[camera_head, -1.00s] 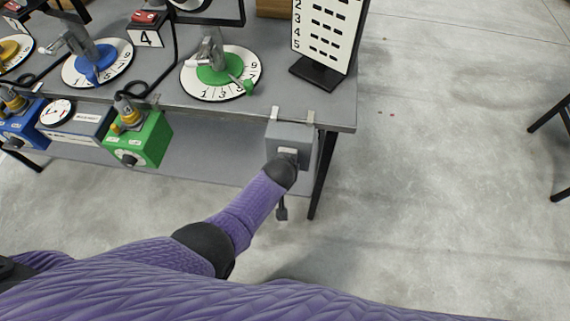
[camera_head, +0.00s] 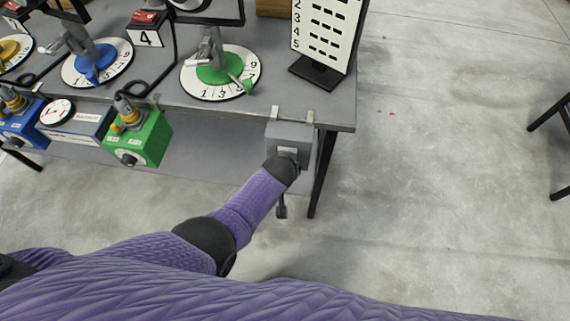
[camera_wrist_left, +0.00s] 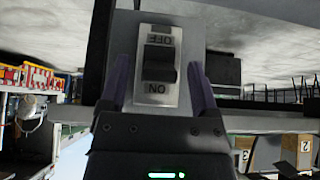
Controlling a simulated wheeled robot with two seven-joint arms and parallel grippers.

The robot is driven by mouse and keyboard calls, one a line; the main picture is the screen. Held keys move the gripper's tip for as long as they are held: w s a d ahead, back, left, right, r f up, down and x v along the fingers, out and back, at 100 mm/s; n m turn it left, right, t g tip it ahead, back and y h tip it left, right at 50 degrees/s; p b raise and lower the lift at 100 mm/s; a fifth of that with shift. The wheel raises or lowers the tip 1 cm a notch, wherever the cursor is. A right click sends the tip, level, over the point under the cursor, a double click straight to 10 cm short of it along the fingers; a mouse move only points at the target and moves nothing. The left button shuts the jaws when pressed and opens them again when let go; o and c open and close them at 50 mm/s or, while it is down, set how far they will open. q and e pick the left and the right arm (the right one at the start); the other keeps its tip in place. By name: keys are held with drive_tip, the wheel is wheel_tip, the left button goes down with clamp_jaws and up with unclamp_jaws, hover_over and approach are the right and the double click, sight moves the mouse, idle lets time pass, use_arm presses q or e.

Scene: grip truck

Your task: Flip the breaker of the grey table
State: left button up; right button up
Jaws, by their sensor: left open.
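The grey table (camera_head: 334,115) has a grey breaker box (camera_head: 300,134) hung by two clips on its front edge, near the right corner. In the left wrist view, the breaker's metal plate (camera_wrist_left: 157,98) carries a black switch (camera_wrist_left: 159,65). The lettering reads upside down there, with OFF above the switch and ON below it. My left gripper (camera_wrist_left: 159,74) is open, with one purple finger on each side of the plate. I cannot tell whether the fingers touch the box. In the head view my left wrist covers part of the breaker and hides the fingers. My right gripper is out of view.
The table holds a green dial (camera_head: 221,70), a blue dial (camera_head: 97,63) and a numbered board (camera_head: 328,28). A green box (camera_head: 139,137) and a blue box (camera_head: 22,122) hang at the front edge.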

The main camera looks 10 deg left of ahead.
use_arm(q)
drive_tip(key=p+v, duration=0.8)
drive_tip(key=v, duration=0.2)
